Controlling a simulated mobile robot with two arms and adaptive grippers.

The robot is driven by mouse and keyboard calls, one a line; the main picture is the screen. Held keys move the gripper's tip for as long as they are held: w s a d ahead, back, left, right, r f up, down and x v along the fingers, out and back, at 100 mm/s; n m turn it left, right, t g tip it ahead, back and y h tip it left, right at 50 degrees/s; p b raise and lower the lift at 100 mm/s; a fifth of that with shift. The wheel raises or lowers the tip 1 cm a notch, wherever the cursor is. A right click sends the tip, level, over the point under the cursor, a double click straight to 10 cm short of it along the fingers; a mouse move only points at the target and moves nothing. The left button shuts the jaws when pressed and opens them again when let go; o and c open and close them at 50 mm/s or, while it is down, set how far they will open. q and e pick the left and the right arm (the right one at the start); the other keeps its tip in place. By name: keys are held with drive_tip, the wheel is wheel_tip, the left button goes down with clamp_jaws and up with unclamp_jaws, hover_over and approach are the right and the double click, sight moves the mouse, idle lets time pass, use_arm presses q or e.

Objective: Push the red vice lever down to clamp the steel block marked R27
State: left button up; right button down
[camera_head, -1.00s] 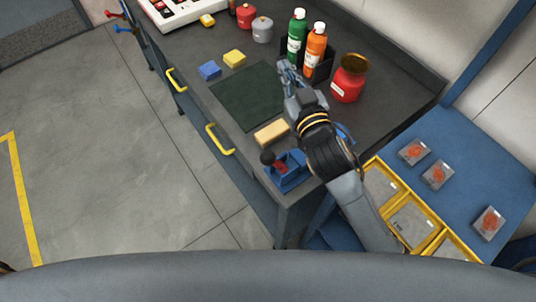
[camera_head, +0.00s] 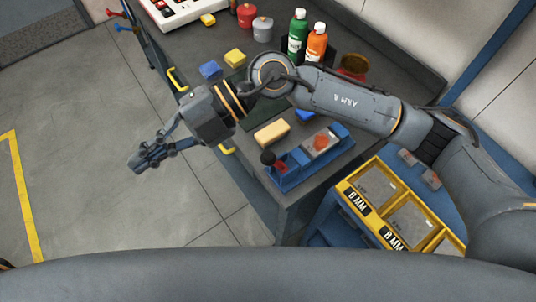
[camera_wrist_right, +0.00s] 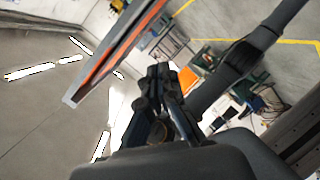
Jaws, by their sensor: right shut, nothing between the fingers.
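The blue vice (camera_head: 312,172) sits at the near corner of the dark bench. Its red lever (camera_head: 280,167) with a black ball knob (camera_head: 268,158) is at the left end; I cannot tell its exact angle. A steel block (camera_head: 318,144) with an orange spot is in the vice; no R27 mark is readable. My right gripper (camera_head: 138,163) is shut and empty, out past the bench's left edge above the floor, well left of the lever and apart from it. Its fingers also show close together in the right wrist view (camera_wrist_right: 160,78). My left gripper is out of view.
A tan block (camera_head: 272,133) lies beside the vice. Blue (camera_head: 210,69) and yellow (camera_head: 235,58) blocks, green (camera_head: 297,35) and orange (camera_head: 315,43) bottles stand farther back. My right arm crosses above the bench. Yellow bins (camera_head: 385,205) are at the right.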

drive_tip(key=w+d+f+t+h, duration=0.3)
drive_tip(key=w+d+f+h, duration=0.2)
drive_tip(key=d+f+h, duration=0.35)
drive_tip(key=w+d+t+h, duration=0.1)
drive_tip(key=w+d, duration=0.1)
drive_tip(key=d, duration=0.1)
drive_tip(key=w+d+f+m+t+h, duration=0.1)
drive_tip(key=w+d+h, duration=0.1)
drive_tip(key=w+d, duration=0.1)
drive_tip(key=w+d+f+t+h, duration=0.1)
drive_tip(key=w+d, duration=0.1)
drive_tip(key=d, duration=0.2)
drive_tip(key=shift+w+m, duration=0.2)
drive_tip(key=shift+m, duration=0.1)
drive_tip(key=shift+a, duration=0.1)
